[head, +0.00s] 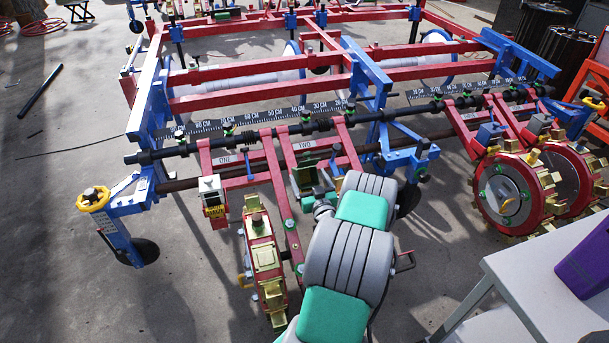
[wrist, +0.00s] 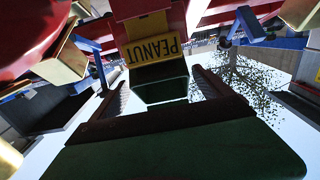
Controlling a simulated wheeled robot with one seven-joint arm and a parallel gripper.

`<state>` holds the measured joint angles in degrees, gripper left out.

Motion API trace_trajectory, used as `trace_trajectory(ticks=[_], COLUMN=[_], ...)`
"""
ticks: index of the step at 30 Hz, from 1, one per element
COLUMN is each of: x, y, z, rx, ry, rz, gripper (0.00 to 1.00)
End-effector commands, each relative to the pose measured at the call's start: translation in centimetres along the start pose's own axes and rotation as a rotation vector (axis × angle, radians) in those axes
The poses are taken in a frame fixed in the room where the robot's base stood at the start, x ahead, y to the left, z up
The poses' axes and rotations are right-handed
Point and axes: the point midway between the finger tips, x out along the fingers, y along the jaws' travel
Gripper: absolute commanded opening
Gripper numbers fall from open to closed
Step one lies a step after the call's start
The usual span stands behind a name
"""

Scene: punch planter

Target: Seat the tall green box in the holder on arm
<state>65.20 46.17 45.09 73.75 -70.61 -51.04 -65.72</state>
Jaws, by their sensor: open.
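In the wrist view a dark green box (wrist: 161,88) shows beyond my palm, below a yellow PEANUT plate (wrist: 151,50). My gripper (wrist: 160,80) is open, with one finger on each side of the box's lower part. I cannot tell whether either finger touches it. The box's upper part and how it sits in a holder are hidden or too dark to tell. In the head view a dark green box (head: 304,178) shows at the arm marked TWO (head: 303,146), just left of my wrist.
The arm marked ONE (head: 228,160) carries a white box (head: 210,188). A red and gold punch wheel (head: 262,255) stands close left of my arm. Larger wheels (head: 508,195) are at right. A white table (head: 545,290) with a purple container (head: 585,262) is at lower right.

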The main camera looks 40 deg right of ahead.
Motion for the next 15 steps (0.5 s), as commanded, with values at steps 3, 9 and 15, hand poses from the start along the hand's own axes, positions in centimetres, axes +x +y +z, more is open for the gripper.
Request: trace_trajectory(ticks=[3,9,15], x=[2.2,4.5,4.5], y=[-0.4,-0.3,-0.2], z=[-0.4,-0.4,-0.4], rx=[-0.003,0.000,0.000], ry=[0.003,0.001,0.000], rz=[-0.004,-0.001,0.000], gripper=[0.89,0.89,0.87])
